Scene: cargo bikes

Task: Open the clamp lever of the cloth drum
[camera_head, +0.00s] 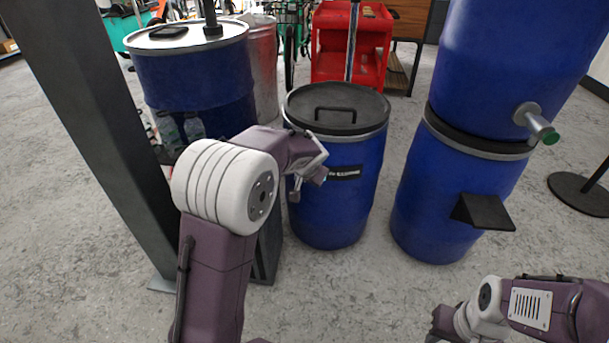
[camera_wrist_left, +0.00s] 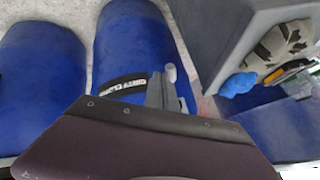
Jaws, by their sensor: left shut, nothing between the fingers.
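The cloth drum (camera_head: 335,205) is a blue barrel with a black lid (camera_head: 337,105), a lid handle and a metal clamp ring around the top. Its black label with white lettering (camera_head: 345,173) faces me; the drum also shows in the left wrist view (camera_wrist_left: 135,45). My left gripper (camera_head: 295,192) is shut and empty, pointing down at the drum's left front, below the rim. In the left wrist view its grey fingers (camera_wrist_left: 162,90) are beside the label. I cannot make out the clamp lever; my left wrist covers part of the rim. My right gripper (camera_head: 440,328) is partly cut off at the bottom.
Two stacked blue drums with a tap (camera_head: 537,125) and a black ledge (camera_head: 482,211) stand at the right. A larger blue drum (camera_head: 200,85) is behind at the left, near a dark post (camera_head: 95,130). A red cart (camera_head: 350,45) stands behind. Floor between drums is clear.

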